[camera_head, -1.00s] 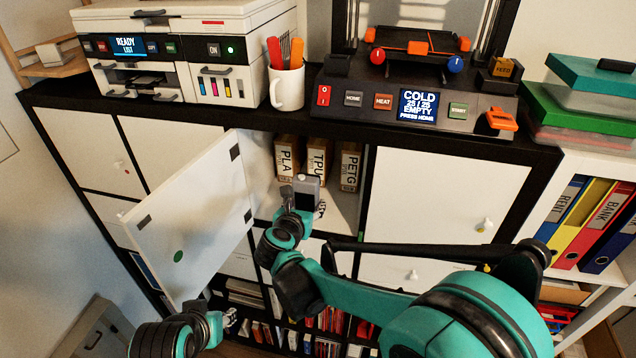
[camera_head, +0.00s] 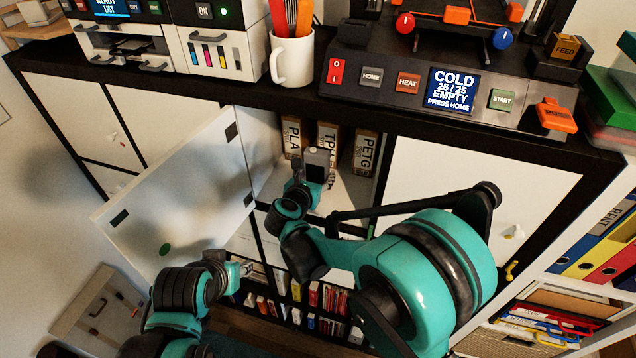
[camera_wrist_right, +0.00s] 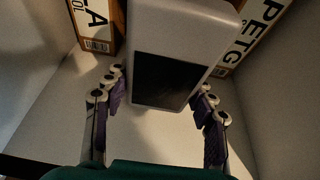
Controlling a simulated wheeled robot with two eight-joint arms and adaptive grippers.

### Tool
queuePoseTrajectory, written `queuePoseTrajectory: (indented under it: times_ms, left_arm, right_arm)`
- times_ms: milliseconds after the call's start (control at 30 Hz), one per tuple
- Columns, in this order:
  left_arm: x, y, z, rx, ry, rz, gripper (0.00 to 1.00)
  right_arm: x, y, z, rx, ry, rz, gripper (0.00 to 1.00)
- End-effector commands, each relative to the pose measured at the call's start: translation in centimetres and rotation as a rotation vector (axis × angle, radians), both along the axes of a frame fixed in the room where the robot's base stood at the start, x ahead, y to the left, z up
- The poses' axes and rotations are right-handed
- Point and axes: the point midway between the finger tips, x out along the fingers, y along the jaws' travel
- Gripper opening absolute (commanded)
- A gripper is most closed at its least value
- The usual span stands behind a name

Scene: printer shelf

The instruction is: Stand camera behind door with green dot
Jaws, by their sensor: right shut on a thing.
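The open white door with a green dot (camera_head: 165,249) swings out to the left of its compartment (camera_head: 352,190). A grey camera (camera_head: 318,161) with a dark screen is at that compartment, in front of the TPU box. My right gripper (camera_head: 306,183) is shut on it. In the right wrist view the fingers flank the camera (camera_wrist_right: 170,60), with compartment walls on both sides and the pale floor below. I cannot tell whether the camera touches the floor. My left gripper (camera_head: 246,268) is by the door's lower right side; its fingers are too small to read.
PLA (camera_head: 292,135), TPU (camera_head: 327,138) and PETG (camera_head: 366,152) boxes stand at the compartment's back. A printer (camera_head: 215,60), white mug (camera_head: 291,62) and control console (camera_head: 430,95) stand on the shelf top. A closed white door (camera_head: 470,170) is to the right.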

Motion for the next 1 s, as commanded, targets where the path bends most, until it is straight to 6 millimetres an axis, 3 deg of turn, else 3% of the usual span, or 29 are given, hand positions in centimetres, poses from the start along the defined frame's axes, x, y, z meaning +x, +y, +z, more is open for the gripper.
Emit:
queuePoseTrajectory:
  times_ms: [233, 633, 667, 733, 1000]
  left_arm:
    - [0.0, 0.0, -0.6, 0.000, 0.000, 0.000, 0.38]
    - [0.0, 0.0, -1.0, 0.000, 0.000, 0.000, 0.38]
    - [0.0, 0.0, -1.1, 0.000, 0.000, 0.000, 0.38]
    - [0.0, 0.0, -0.9, 0.000, 0.000, 0.000, 0.38]
    - [0.0, 0.0, -0.9, 0.000, 0.000, 0.000, 0.38]
  right_arm:
    - [0.0, 0.0, -3.3, -0.001, -0.001, 0.000, 0.12]
    - [0.0, 0.0, -3.8, 0.000, -0.001, 0.000, 0.12]
    - [0.0, 0.0, -3.9, 0.000, 0.000, 0.000, 0.58]
    - [0.0, 0.0, -3.8, 0.000, 0.000, 0.000, 0.76]
    - [0.0, 0.0, -3.7, 0.000, 0.000, 0.000, 0.76]
